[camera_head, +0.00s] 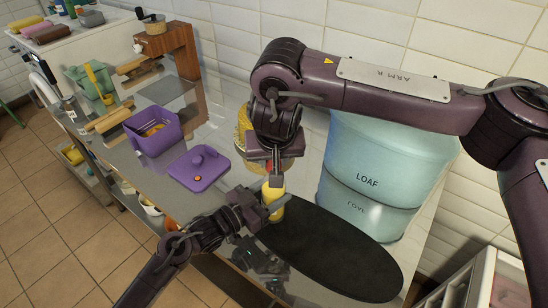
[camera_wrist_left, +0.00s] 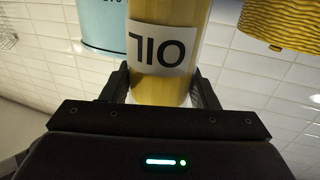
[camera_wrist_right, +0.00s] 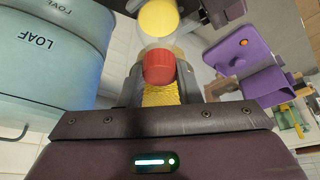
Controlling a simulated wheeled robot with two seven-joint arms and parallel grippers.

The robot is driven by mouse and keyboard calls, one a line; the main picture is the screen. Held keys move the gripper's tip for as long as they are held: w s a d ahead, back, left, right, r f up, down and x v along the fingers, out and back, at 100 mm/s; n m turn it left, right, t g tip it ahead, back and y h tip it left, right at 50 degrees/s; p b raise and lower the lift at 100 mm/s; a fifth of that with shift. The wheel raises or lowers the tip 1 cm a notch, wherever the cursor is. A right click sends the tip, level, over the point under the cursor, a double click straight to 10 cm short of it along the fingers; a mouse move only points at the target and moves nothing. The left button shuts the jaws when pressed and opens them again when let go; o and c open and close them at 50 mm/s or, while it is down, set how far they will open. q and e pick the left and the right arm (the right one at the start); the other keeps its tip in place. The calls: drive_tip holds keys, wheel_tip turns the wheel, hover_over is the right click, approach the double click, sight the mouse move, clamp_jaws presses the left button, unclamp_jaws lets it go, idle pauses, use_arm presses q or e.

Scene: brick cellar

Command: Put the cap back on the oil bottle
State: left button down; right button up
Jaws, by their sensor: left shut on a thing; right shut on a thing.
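The oil bottle (camera_head: 274,192) is yellow. My left gripper (camera_head: 266,208) is shut around its body, above the counter. In the left wrist view the bottle (camera_wrist_left: 168,80) stands between the fingers, its OIL label upside down in the picture. My right gripper (camera_head: 275,182) is above the bottle, pointing down. In the right wrist view it is shut on the red cap (camera_wrist_right: 159,67). The yellow bottle (camera_wrist_right: 158,18) shows just beyond the cap there; whether they touch I cannot tell.
A blue LOAF bin (camera_head: 378,165) stands to the right, close to my right arm. A dark oval board (camera_head: 330,255) lies in front. A purple lid (camera_head: 199,169) and purple box (camera_head: 153,132) are to the left. A yellow woven basket (camera_head: 243,125) is behind the grippers.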

drive_tip(key=o, duration=0.9)
drive_tip(key=shift+r, duration=2.3)
drive_tip(key=shift+c, duration=0.2)
